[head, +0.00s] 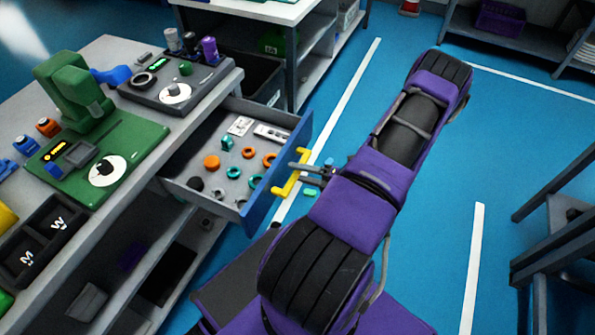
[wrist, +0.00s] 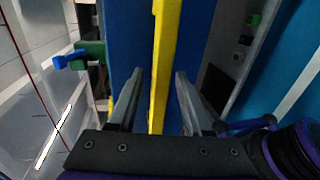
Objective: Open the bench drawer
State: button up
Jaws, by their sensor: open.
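The bench drawer (head: 262,203) is pulled out from the workbench, with its blue front well away from the bench and its inside showing. Its yellow handle (head: 289,184) is on the blue front, facing my arm. My gripper (head: 302,168) is at the handle. In the wrist view the yellow handle (wrist: 163,55) runs lengthwise between the two fingers of my open gripper (wrist: 159,74), with gaps seen on both sides. The blue drawer front (wrist: 125,40) lies behind it.
Orange and teal rings and other small parts lie in the drawer. A green machine (head: 95,150) and a dark grey device (head: 180,85) stand on the benchtop (head: 110,52). A dark rack (head: 560,235) stands at right. Blue floor is clear between.

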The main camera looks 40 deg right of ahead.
jog(key=v, duration=1.6)
jog(key=shift+s, duration=0.4)
jog(key=shift+d, duration=0.1)
